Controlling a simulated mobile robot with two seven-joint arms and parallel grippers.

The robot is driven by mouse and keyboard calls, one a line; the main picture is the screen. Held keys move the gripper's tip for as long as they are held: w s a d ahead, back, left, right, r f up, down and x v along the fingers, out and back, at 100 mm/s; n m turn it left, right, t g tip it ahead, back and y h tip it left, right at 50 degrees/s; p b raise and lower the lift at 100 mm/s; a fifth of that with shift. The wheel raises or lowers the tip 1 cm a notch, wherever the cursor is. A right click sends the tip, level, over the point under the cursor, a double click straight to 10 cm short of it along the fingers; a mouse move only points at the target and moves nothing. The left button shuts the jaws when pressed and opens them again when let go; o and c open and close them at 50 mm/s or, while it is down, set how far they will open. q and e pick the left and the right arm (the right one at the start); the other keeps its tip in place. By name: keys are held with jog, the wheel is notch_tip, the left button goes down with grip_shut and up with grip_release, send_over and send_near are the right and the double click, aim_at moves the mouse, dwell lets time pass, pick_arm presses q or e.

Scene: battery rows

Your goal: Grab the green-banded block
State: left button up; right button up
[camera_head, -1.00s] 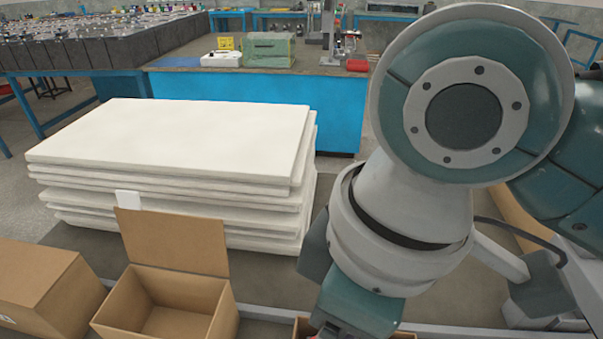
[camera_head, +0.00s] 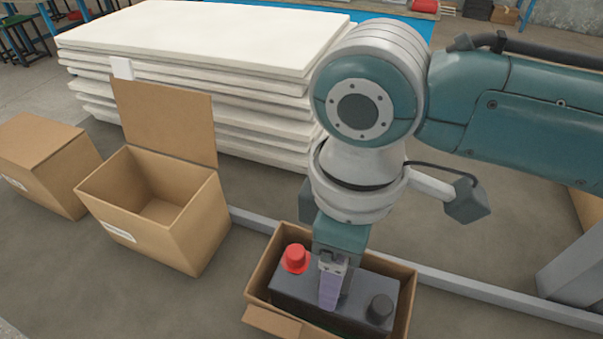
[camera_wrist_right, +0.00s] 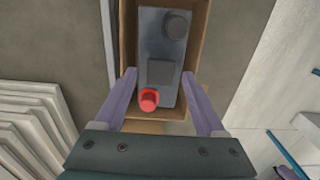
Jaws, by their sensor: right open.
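A dark grey block (camera_head: 365,302) with a red cap and a black cap sits inside an open cardboard box (camera_head: 262,264). A sliver of green shows low on its near side; the rest of any band is hidden. In the right wrist view the block (camera_wrist_right: 153,50) lies between and ahead of my fingers. My right gripper (camera_head: 332,300) is over the middle of the block, fingers pointing down. It is open in the wrist view (camera_wrist_right: 160,80), with one finger on each side of the block's width; contact cannot be told. My left gripper is not in view.
An open, empty cardboard box (camera_head: 185,235) with a raised flap stands to the left, and another box (camera_head: 45,150) is farther left. A stack of white slabs (camera_head: 200,40) stands behind. A grey rail (camera_head: 470,285) runs behind the block's box.

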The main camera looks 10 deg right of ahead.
jog(key=shift+f, duration=0.9)
jog(key=shift+c, duration=0.3)
grip_shut()
dwell(0.3)
jog(key=shift+r, duration=0.15)
